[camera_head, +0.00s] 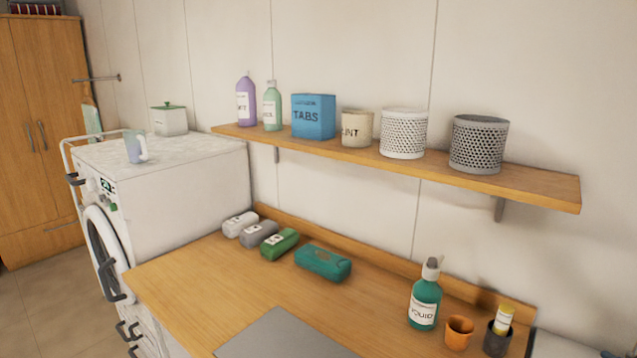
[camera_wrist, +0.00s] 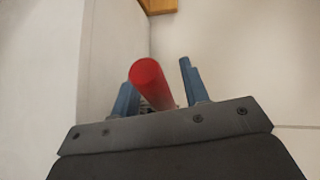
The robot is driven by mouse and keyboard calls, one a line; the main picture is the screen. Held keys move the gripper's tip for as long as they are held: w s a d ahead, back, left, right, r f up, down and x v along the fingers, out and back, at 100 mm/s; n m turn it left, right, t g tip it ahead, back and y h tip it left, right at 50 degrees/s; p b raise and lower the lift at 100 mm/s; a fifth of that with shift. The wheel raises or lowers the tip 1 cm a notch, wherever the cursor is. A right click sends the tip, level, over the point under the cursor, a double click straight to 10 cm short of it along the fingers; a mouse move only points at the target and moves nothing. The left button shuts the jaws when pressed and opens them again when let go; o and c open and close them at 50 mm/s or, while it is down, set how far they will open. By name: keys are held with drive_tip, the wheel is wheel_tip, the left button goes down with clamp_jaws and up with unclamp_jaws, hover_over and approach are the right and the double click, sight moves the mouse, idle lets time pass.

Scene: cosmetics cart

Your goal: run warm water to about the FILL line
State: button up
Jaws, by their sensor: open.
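My gripper (camera_wrist: 162,80) shows only in the wrist view, with its two blue fingers apart. A red cylinder (camera_wrist: 148,82) with a round end stands in the space between the fingers, close to the left one. I cannot tell whether it touches that finger, or whether it is part of a tap. No running water, water level or FILL line shows in either view. In the head view a pale edge (camera_head: 572,346) shows at the bottom right, beside the counter; most of it is cut off.
The wooden counter (camera_head: 200,290) holds several rolled bundles, a green pump bottle (camera_head: 424,300), an orange cup (camera_head: 459,333) and a dark cup (camera_head: 497,341). Above it, a wall shelf (camera_head: 540,190) carries bottles, a blue box and baskets. A white washer (camera_head: 190,200) stands left.

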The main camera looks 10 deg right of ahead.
drive_tip(key=v, duration=1.7)
drive_tip(key=x, duration=1.7)
drive_tip(key=shift+w, duration=0.1)
drive_tip(key=shift+w+m+h, duration=0.25)
drive_tip(key=shift+m+h, duration=0.35)
drive_tip(key=shift+h, duration=0.2)
drive_tip(key=shift+s+n+y, duration=0.3)
drive_tip(key=shift+n+y, duration=0.1)
drive_tip(key=shift+y, duration=0.1)
drive_tip(key=v, duration=1.6)
drive_tip(key=shift+s+d+y, duration=0.3)
drive_tip(key=shift+s, duration=0.05)
drive_tip(key=shift+r, duration=0.1)
